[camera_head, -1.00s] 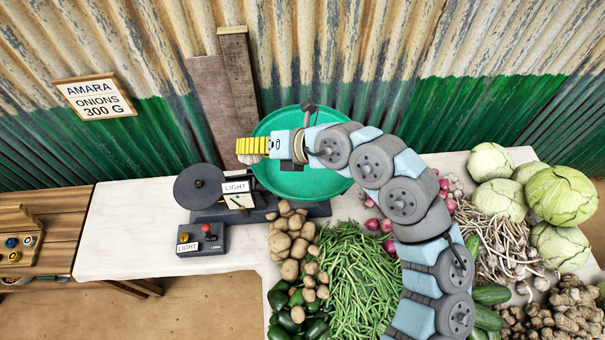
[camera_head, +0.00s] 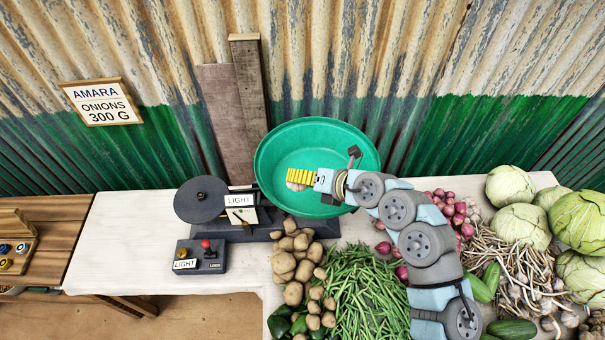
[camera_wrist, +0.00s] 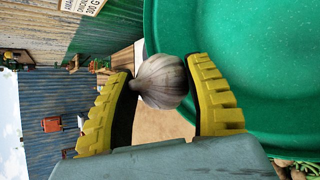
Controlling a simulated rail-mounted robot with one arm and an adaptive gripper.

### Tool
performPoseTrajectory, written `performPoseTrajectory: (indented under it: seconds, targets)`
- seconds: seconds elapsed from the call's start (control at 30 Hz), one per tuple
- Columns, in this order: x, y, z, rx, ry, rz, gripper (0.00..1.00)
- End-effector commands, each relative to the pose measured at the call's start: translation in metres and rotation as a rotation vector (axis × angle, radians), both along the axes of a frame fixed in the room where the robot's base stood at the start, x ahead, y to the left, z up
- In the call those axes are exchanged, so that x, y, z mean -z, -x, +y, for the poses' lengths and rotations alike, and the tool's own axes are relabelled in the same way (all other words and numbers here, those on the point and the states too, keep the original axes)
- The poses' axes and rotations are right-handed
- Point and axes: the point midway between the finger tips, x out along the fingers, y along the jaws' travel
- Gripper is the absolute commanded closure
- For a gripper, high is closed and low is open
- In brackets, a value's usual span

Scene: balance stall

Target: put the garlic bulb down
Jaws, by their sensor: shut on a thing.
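The garlic bulb (camera_wrist: 160,82) is pale with faint purple streaks. My gripper (camera_head: 301,177) has yellow ribbed fingers shut on it; in the wrist view the bulb sits between both fingers. In the head view the bulb (camera_head: 295,186) shows only partly, below the fingers. My gripper is in front of the large green pan (camera_head: 317,130) of the balance. The wrist view shows the pan's green wall (camera_wrist: 235,40) behind and right of the bulb. I cannot tell whether the bulb touches the pan.
The balance's dark round plate (camera_head: 201,198) and LIGHT sign (camera_head: 239,200) stand left of the pan. A control box (camera_head: 201,257) with a red knob is in front. Potatoes (camera_head: 292,262), green beans (camera_head: 352,293), onions and cabbages (camera_head: 512,187) crowd the right. White tabletop (camera_head: 125,235) is clear at left.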

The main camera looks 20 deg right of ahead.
Motion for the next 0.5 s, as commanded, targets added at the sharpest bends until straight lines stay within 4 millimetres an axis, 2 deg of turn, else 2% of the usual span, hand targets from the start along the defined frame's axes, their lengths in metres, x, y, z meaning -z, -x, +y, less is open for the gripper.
performPoseTrajectory:
  seconds: [0.33, 0.5]
  targets:
    - [0.015, -0.04, -0.013, -0.001, -0.004, -0.004, 0.82]
    - [0.032, -0.057, -0.02, 0.001, -0.006, -0.001, 0.82]
